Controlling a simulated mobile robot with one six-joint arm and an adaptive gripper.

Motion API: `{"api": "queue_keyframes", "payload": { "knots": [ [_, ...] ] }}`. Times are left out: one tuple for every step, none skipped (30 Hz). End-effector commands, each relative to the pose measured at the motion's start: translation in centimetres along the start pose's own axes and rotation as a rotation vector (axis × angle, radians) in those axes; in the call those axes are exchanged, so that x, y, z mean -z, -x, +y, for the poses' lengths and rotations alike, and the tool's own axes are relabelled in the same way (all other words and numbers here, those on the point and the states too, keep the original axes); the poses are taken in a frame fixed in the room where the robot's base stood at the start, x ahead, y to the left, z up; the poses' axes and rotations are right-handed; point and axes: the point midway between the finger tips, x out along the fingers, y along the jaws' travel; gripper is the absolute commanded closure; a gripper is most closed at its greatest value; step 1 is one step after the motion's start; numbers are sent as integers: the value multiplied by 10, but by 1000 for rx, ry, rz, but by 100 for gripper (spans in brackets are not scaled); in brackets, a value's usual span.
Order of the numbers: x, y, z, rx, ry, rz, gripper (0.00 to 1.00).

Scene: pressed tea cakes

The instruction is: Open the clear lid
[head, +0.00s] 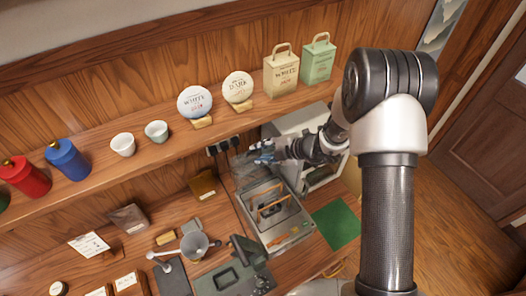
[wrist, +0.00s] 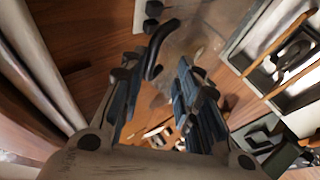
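The clear lid (head: 246,172) is a see-through panel at the back end of a grey machine (head: 283,240). It appears raised, and the machine's top looks uncovered. In the wrist view the lid (wrist: 196,42) is a faint clear sheet beyond the fingers. A dark curved piece, perhaps its handle (wrist: 161,46), shows near the left finger; I cannot tell whether they touch. My gripper (head: 262,153) is beside the lid in the head view. In the wrist view my gripper (wrist: 156,88) has its fingers apart, with nothing clearly held between them.
Orange-edged parts sit inside the machine. A green mat (head: 337,224) lies right of it, and a pale grey box (head: 318,170) stands behind my gripper. A grey cup (head: 195,245) is to the left. A shelf (head: 180,145) with cups, tea cakes and bags runs above.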

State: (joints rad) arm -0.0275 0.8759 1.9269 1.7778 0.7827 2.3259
Motion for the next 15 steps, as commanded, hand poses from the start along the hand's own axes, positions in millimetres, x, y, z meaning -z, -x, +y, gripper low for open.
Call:
{"api": "queue_keyframes", "payload": {
  "knots": [
    [0, 0, 0, 1, -1, 0, 70],
    [0, 0, 0, 1, -1, 0, 70],
    [0, 0, 0, 1, -1, 0, 70],
    [0, 0, -1, 1, -1, 0, 70],
    [0, 0, -1, 1, -1, 0, 70],
    [0, 0, -1, 1, -1, 0, 70],
    [0, 1, -1, 1, -2, 0, 70],
    [0, 2, 0, 1, -2, 0, 70],
    [0, 5, 0, 0, -2, -1, 70],
    [0, 8, 0, 0, -1, -1, 70],
    [0, 12, 0, 0, -1, -1, 70],
    [-1, 18, 0, -1, -1, -2, 70],
    [-1, 24, 1, -2, -2, -3, 70],
    [-1, 30, 1, -2, -1, -3, 70],
    [-1, 39, 1, -2, -1, -3, 70]
  ]
}}
